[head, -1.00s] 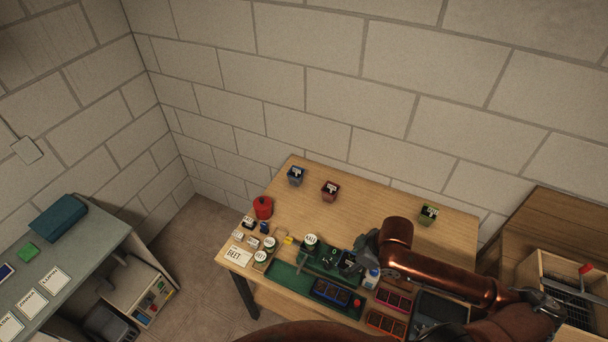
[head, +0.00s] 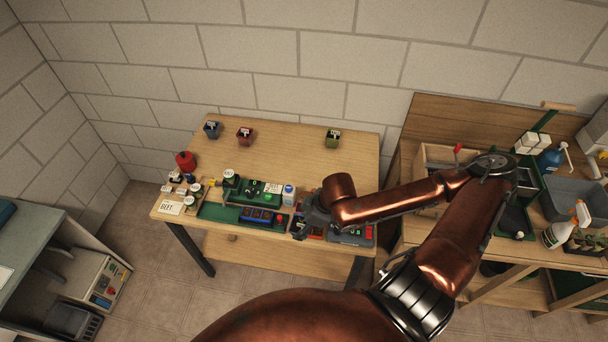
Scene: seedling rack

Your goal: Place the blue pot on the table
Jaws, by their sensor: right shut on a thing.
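The small blue pot (head: 212,129) stands upright on the wooden table (head: 290,155), near its back left corner, with a white label in it. My right gripper (head: 303,226) is low over the front of the table, far from the blue pot. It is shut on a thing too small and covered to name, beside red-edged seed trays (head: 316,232). My left gripper is not in view.
A red pot (head: 245,136) and a green pot (head: 333,138) stand along the table's back. A red can (head: 186,161) stands at the left. Green trays and label cards crowd the front. The table's middle is clear. A potting bench is at the right.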

